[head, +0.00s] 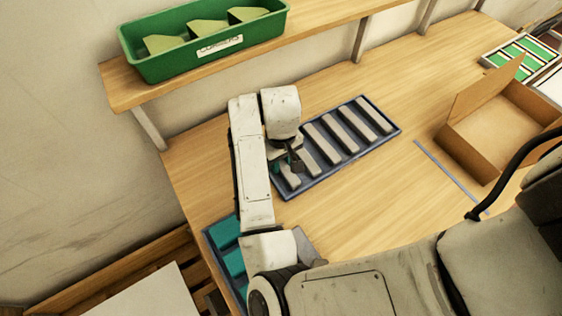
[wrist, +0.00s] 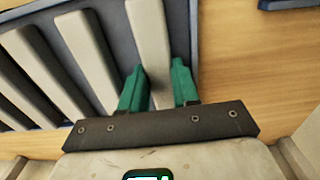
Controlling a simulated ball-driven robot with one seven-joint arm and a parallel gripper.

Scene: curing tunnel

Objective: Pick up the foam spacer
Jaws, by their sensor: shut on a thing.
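The foam spacer appears to be a pale grey bar (wrist: 150,35), the end one of a row in a blue-rimmed tray (head: 347,175). In the head view it is the leftmost bar (head: 288,178), partly covered by my arm. My gripper (head: 292,163) is over the left end of the tray. In the wrist view my gripper (wrist: 159,84) has its green fingers on either side of the bar, shut on it. I cannot tell whether the bar is clear of the tray floor.
Several other grey bars (head: 342,133) lie alongside in the tray. A green bin (head: 205,62) of wedges stands on the shelf above. An open cardboard box (head: 493,135) stands at the right. Teal blocks (head: 225,232) lie at the lower left.

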